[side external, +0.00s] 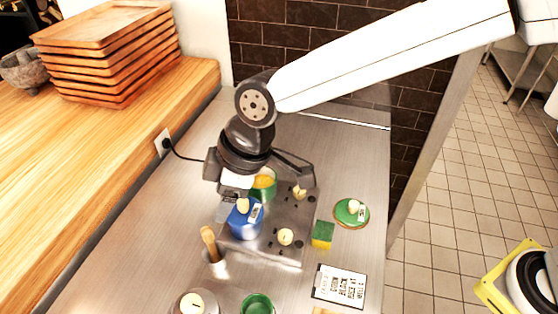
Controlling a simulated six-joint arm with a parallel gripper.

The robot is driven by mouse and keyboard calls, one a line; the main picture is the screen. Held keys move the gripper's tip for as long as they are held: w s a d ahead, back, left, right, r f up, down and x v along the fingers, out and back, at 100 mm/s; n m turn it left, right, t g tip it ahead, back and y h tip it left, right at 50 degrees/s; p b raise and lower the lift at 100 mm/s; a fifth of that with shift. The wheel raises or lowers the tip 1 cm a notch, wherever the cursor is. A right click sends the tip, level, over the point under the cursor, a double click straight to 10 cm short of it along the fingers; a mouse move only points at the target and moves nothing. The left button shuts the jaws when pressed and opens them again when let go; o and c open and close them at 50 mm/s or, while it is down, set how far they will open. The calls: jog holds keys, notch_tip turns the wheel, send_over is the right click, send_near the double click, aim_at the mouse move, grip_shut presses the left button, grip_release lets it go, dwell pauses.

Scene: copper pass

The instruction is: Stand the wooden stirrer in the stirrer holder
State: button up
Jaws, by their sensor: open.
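A wooden stick with a thick rounded top (208,238), which looks like the stirrer, stands slightly tilted in a small pale metallic cup (217,267), apparently the stirrer holder. Its lower end is hidden inside the cup. My gripper (265,196) is open, pointing down over the metal tray, up and to the right of the stick and apart from it. A green container with yellow contents (265,182) and a blue container (243,223) show below and between my fingers. I see nothing held, though the wrist hides part of the view.
The metal tray (271,254) has dark holes and cream knobs. To its right are a green-and-yellow sponge (322,234) and a green disc (345,219). In front are a sign card (340,286), a green cup (257,304) and a round lidded pot (195,302). Stacked wooden trays (105,60) stand back left.

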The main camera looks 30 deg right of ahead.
jog(key=w+d+f+m+t+h, duration=0.1)
jog(key=d+f+m, duration=0.15)
jog(key=d, duration=0.75)
jog(key=w+d+f+m+h, duration=0.1)
jog(key=d+m, duration=0.3)
jog(key=d, duration=0.6)
jog(key=s+d+f+m+h, duration=0.1)
jog(key=s+d+f+m, duration=0.1)
jog(key=d, duration=0.7)
jog(key=s+d+f+m+h, duration=0.1)
jog(key=s+d+f+m, duration=0.1)
jog(key=s+d+m, duration=0.3)
jog(key=s+d, duration=0.2)
jog(key=d, duration=0.2)
jog(key=shift+s, duration=0.3)
